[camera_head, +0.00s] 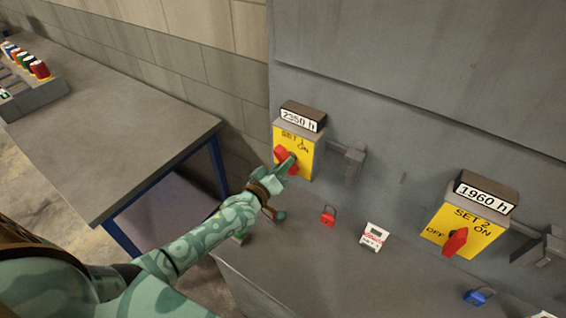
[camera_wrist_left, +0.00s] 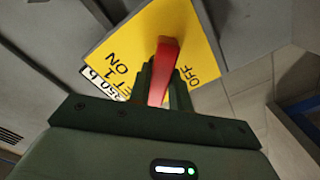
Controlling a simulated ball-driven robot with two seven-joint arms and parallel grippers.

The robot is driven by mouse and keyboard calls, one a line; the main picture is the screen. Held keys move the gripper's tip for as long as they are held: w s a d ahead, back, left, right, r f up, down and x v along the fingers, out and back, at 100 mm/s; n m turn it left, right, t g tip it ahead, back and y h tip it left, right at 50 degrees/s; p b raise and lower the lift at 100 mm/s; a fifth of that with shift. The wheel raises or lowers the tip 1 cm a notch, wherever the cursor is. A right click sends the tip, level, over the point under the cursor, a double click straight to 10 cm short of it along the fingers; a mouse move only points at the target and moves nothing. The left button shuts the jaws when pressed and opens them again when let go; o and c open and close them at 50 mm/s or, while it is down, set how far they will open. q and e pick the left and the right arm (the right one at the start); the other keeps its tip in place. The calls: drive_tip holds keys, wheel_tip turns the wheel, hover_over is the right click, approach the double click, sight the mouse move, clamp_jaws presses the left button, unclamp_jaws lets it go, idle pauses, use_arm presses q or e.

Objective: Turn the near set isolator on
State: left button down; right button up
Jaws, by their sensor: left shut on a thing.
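The set 1 isolator is a yellow plate (camera_head: 305,157) on the grey cabinet, with a red handle (camera_head: 281,154) and a counter reading 2350 h (camera_head: 300,119) above it. My left gripper (camera_head: 289,166) is at this handle. In the left wrist view, its fingers are shut on the red handle (camera_wrist_left: 165,62), with ON to the left and OFF to the right on the yellow plate (camera_wrist_left: 207,42). The fingers hide part of the handle, and I cannot tell exactly which mark it points at. My right gripper is not in view.
The set 2 isolator (camera_head: 474,238), with its own red handle (camera_head: 455,242), is at the right. A red padlock (camera_head: 328,215), a white tag (camera_head: 374,237) and a blue padlock (camera_head: 478,296) lie on the ledge (camera_head: 330,275). A grey bench (camera_head: 110,120) stands at the left.

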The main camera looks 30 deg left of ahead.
use_arm(q)
drive_tip(key=shift+m+p, duration=0.75)
drive_tip(key=shift+m, duration=3.45)
drive_tip(key=c, duration=1.3)
unclamp_jaws()
drive_tip(key=s, duration=0.5)
drive_tip(key=s+a, duration=0.1)
drive_tip(key=s, duration=0.4)
drive_tip(key=s+a, duration=0.1)
drive_tip(key=s, duration=0.5)
drive_tip(key=shift+s+a, duration=0.1)
drive_tip(key=shift+a, duration=0.05)
drive_tip(key=shift+f, duration=0.1)
